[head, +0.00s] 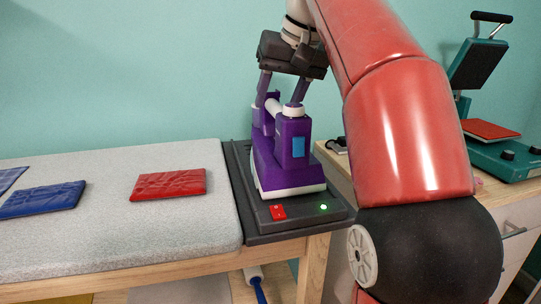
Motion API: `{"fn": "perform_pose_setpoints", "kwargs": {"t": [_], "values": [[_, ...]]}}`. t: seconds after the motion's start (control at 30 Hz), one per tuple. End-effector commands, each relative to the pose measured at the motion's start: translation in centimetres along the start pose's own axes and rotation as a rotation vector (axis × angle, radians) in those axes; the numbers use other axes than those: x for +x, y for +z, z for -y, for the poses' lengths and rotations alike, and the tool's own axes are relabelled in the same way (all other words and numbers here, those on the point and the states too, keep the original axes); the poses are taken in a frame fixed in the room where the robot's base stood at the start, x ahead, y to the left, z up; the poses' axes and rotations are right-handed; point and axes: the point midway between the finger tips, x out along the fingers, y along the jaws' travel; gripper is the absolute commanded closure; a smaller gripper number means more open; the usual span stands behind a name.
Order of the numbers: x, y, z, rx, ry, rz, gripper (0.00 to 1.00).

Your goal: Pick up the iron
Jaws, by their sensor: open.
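The iron (275,163) is purple with a white base, a white knob and a light blue panel. Whether the fingers touch the handle cannot be seen clearly. My red arm comes down on the right and hides part of the cabinet behind.
The grey padded board (105,228) holds folded red (169,184) and blue (42,199) cloths. The stand has a red switch (277,212) and a lit green light (323,207). A green heat press (495,150) stands on the wooden cabinet at the right.

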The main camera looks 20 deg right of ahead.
Motion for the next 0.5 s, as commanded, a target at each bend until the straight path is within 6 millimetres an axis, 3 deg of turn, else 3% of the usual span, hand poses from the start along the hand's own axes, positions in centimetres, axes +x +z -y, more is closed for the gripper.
{"fn": "perform_pose_setpoints", "kwargs": {"t": [0.33,0.5], "values": [[4.6,0.1,-0.2,-0.001,0.0,0.002,0.51],[5.3,0.0,-0.2,-0.001,0.001,-0.001,0.51]]}}
